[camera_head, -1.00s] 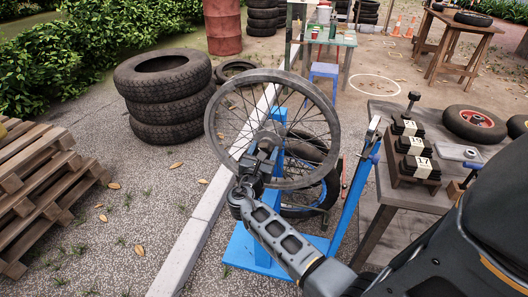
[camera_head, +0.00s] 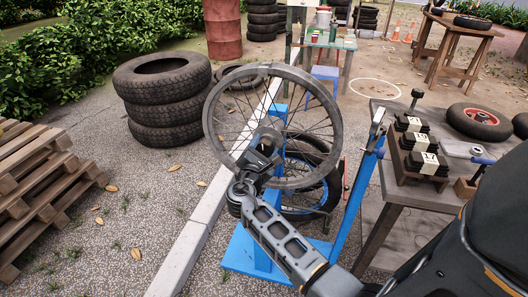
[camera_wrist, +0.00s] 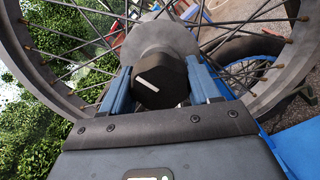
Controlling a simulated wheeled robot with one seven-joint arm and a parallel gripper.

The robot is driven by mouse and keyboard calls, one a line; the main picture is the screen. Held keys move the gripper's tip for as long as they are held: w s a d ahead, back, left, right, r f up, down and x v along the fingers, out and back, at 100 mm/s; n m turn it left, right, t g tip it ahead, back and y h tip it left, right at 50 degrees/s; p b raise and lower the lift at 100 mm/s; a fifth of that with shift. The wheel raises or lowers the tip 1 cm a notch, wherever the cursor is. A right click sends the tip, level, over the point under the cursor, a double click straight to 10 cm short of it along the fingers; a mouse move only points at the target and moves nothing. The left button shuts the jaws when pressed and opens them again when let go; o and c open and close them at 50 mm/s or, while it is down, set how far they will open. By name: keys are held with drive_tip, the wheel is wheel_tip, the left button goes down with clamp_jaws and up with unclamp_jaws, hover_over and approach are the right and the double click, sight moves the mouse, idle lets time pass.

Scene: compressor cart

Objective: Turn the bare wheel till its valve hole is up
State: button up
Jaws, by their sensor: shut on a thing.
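The bare wheel (camera_head: 218,155), a grey spoked rim with no tyre, stands upright on a blue stand (camera_head: 262,215). My gripper (camera_head: 263,150) is at the wheel's hub, on the side facing me. In the wrist view my gripper (camera_wrist: 158,85) has its two blue fingers on either side of a black knob (camera_wrist: 158,82) with a white line across its face, and it is shut on that knob. The knob sits in front of the round grey hub (camera_wrist: 160,42). The spokes fan out behind it. I cannot make out the valve hole; my wrist hides part of the lower rim.
A tyred wheel with a blue rim (camera_head: 325,195) stands behind the stand. A workbench (camera_head: 395,200) at the right holds a rack of black blocks (camera_head: 420,165). Stacked tyres (camera_head: 165,95) and pallets (camera_head: 35,190) stand at left. Paving between them is open.

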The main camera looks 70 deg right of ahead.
drive_tip(key=shift+s+r, duration=0.1)
drive_tip(key=shift+r, duration=0.05)
idle(0.4)
drive_tip(key=o, duration=1.5)
drive_tip(key=a, duration=0.7)
drive_tip(key=shift+s+a, duration=0.25)
drive_tip(key=shift+a, duration=0.15)
